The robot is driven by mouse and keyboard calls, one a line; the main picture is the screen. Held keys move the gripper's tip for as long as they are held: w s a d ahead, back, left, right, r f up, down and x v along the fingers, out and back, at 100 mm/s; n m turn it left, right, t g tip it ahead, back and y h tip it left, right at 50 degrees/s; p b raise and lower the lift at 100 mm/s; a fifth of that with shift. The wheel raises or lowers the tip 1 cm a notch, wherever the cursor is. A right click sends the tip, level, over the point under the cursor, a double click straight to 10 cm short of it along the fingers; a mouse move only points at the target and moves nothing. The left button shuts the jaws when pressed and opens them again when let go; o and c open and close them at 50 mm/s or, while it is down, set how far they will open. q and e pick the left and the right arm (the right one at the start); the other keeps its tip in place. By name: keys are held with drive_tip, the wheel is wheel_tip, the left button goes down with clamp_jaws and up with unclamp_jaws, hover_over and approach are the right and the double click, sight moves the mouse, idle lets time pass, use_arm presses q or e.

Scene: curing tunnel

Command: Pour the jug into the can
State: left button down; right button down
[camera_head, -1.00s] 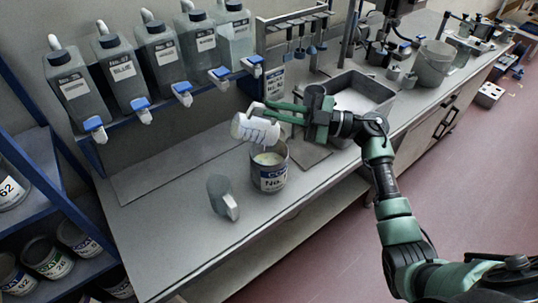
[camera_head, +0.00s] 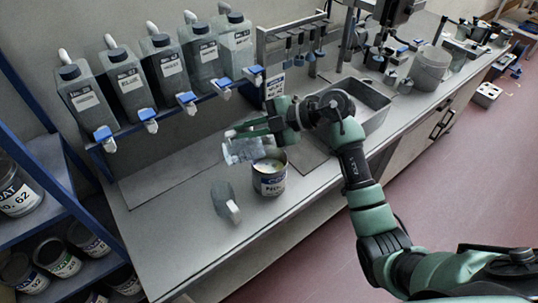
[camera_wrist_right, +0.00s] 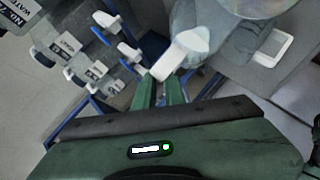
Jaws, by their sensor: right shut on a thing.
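My right gripper (camera_head: 248,128) is shut on the jug (camera_head: 243,151), a see-through vessel with a pale handle. The jug lies tipped well over in the air, just above and left of the can's mouth. The can (camera_head: 269,183) stands upright on the bench, open on top, with a pale filling and a dark-and-white label. In the right wrist view the fingers (camera_wrist_right: 160,92) meet at the jug's white handle (camera_wrist_right: 181,52). Whether liquid is flowing cannot be made out. My left gripper is not in view.
A grey vessel with a white handle (camera_head: 225,201) stands left of the can, near the front edge. Several tap bottles (camera_head: 165,62) line a blue shelf behind. A sink (camera_head: 372,105) and grey bucket (camera_head: 430,69) are to the right. Cans fill a blue rack (camera_head: 58,175) at left.

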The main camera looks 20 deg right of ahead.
sight(226, 149)
drive_tip(key=a, duration=0.1)
drive_tip(key=a+h, duration=0.1)
drive_tip(key=shift+w+a+f, duration=0.15)
drive_tip(key=shift+a+f, duration=0.15)
drive_tip(key=a+h+p, duration=0.1)
drive_tip(key=h+p, duration=0.1)
drive_tip(key=p, duration=0.1)
drive_tip(key=a+n+g+h+p, duration=0.1)
drive_tip(key=a+p, duration=0.1)
drive_tip(key=p, duration=0.2)
drive_tip(key=shift+w+f+h, duration=0.15)
drive_tip(key=shift+f+h, duration=0.05)
drive_tip(key=shift+h, duration=0.2)
drive_tip(key=a+f+n+h+b, duration=0.1)
drive_tip(key=a+f+h+b, duration=0.1)
drive_tip(key=a+h, duration=0.3)
drive_tip(key=a+f+n+g+h+b, duration=0.1)
drive_tip(key=a+f+h+b, duration=0.2)
drive_tip(key=a+h+b, duration=0.2)
drive_tip(key=shift+w+f, duration=0.25)
drive_tip(key=shift+w, duration=0.1)
